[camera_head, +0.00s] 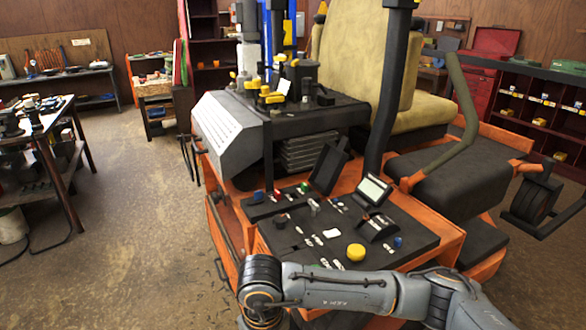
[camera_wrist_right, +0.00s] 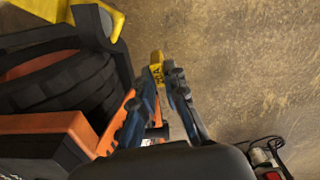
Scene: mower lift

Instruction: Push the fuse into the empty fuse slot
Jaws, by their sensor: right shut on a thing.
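A small yellow fuse (camera_wrist_right: 156,69) with dark lettering is in the right wrist view. My right gripper (camera_wrist_right: 166,84) is shut on it, with the fuse between the fingertips and the brown floor behind it. The empty fuse slot cannot be made out in either view. In the head view my arm crosses the bottom in front of the mower's control panel (camera_head: 345,235), and the right gripper itself is out of sight there. My left gripper is in neither view.
The orange mower (camera_head: 440,243) with its tan seat (camera_head: 352,50) fills the middle of the head view. In the right wrist view, dark and orange machine parts (camera_wrist_right: 50,125) lie close left of the gripper. Open floor (camera_wrist_right: 240,70) lies right. A workbench (camera_head: 50,125) stands far left.

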